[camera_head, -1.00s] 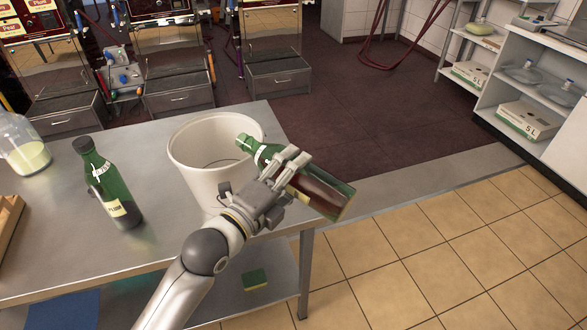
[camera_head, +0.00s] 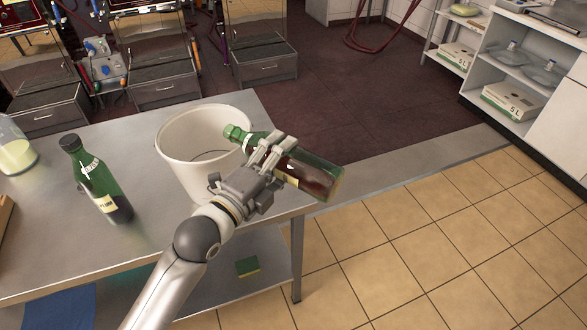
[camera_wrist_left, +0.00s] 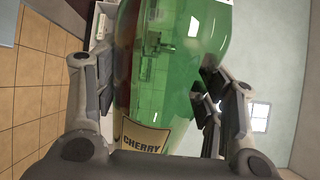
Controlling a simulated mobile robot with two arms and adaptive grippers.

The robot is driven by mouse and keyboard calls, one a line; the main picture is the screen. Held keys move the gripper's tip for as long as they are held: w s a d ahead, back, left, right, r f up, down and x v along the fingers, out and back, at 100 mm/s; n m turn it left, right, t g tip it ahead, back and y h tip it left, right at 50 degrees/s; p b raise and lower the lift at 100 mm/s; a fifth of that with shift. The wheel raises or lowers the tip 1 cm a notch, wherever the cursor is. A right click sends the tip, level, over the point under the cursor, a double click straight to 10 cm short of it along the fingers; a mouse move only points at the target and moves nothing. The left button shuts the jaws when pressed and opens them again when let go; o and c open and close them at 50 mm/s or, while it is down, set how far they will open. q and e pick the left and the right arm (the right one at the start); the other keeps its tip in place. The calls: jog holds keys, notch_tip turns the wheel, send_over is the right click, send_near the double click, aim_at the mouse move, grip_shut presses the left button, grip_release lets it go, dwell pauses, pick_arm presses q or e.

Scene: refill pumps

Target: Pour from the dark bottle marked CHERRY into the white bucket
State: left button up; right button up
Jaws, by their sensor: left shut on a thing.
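My left gripper (camera_head: 262,168) is shut on a dark green bottle (camera_head: 318,178). In the left wrist view the bottle (camera_wrist_left: 165,85) lies between the two fingers, and its label reads CHERRY. The bottle is tilted almost level, with its neck pointing left over the rim of the white bucket (camera_head: 190,165) and its base out to the right, beyond the table edge. Dark red liquid lies along its lower side. No stream is visible from the mouth. The bucket stands upright near the table's right end; my gripper is in front of its right side. My right gripper is not in view.
A second green bottle (camera_head: 95,180), labelled PLUM, stands on the grey table (camera_head: 60,245) left of the bucket. A jar of pale yellow liquid (camera_head: 15,150) stands at the far left. A sponge (camera_head: 247,266) lies on the lower shelf. Floor right of the table is clear.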

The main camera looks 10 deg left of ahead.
pick_arm(q)
jog(key=shift+w+r+n+p, duration=0.25)
jog(key=shift+r+n+p, duration=0.15)
jog(key=shift+r+p, duration=0.55)
jog(key=shift+p, duration=0.05)
jog(key=shift+w+a+r+n+p, duration=0.1)
jog(key=shift+r+n+p, duration=0.45)
jog(key=shift+p, duration=0.3)
jog(key=shift+f, duration=0.1)
jog(key=shift+s+a+r+n+p, duration=0.15)
jog(key=shift+s+r+n+p, duration=0.15)
jog(key=shift+p, duration=0.25)
